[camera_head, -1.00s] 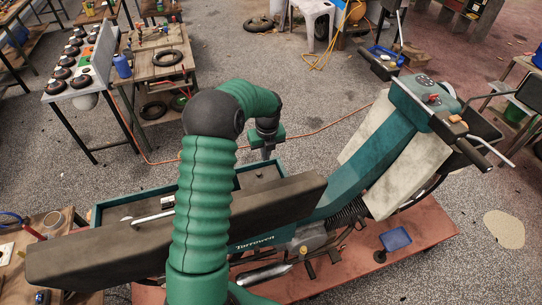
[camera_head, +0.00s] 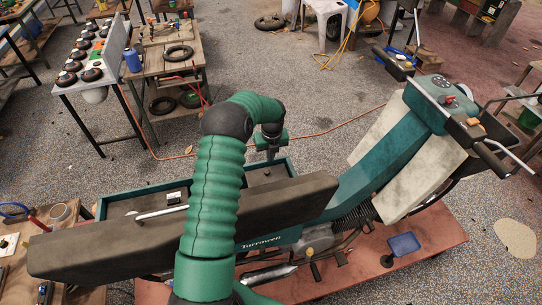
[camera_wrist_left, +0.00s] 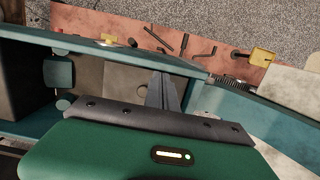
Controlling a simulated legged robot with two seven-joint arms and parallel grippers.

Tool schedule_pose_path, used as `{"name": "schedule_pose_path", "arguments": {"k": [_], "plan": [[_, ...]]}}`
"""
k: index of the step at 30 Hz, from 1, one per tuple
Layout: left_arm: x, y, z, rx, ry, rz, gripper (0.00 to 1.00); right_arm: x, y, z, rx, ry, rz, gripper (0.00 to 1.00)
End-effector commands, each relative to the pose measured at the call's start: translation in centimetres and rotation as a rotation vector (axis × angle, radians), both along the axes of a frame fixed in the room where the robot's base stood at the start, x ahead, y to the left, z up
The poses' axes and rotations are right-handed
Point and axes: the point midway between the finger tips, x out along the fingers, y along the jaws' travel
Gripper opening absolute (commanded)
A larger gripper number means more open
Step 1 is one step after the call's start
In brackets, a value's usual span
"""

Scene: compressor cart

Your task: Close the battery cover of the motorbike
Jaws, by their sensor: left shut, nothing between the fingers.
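The teal motorbike (camera_head: 365,190) stands lengthwise before me. Its long dark brown seat-like cover (camera_head: 110,240) is raised on edge along my side of an open teal box compartment (camera_head: 102,207). A pale metal rod (camera_head: 160,212) shows at the cover's far side. My left arm reaches over the cover. My left gripper (camera_head: 271,154) is shut and empty, pointing down at the compartment's right end. In the left wrist view its dark fingers (camera_wrist_left: 163,92) show against the compartment's inside, beside its teal wall (camera_wrist_left: 115,48). I cannot tell whether they touch it. My right gripper is out of view.
A workbench (camera_head: 172,62) and a table with round parts (camera_head: 95,77) stand behind left. A cluttered wooden bench (camera_head: 75,265) is at near left.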

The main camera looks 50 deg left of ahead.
Motion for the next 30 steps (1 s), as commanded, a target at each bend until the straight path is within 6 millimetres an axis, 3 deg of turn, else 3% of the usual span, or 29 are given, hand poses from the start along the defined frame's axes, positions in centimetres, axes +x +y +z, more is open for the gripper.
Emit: {"name": "schedule_pose_path", "arguments": {"k": [10, 14, 27, 30], "plan": [[0.0, -0.1, 0.2, 0.001, 0.0, 0.0, 0.0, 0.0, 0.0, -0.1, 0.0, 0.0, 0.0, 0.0], [0.0, -0.2, 1.4, 0.003, -0.003, 0.001, 0.0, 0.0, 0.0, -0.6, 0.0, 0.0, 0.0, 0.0], [-0.7, -1.4, 13.2, 0.001, -0.004, 0.001, 0.0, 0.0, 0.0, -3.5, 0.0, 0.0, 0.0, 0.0], [-0.8, -1.6, 15.0, -0.001, -0.001, 0.001, 0.0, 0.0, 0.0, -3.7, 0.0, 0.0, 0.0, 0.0]]}}
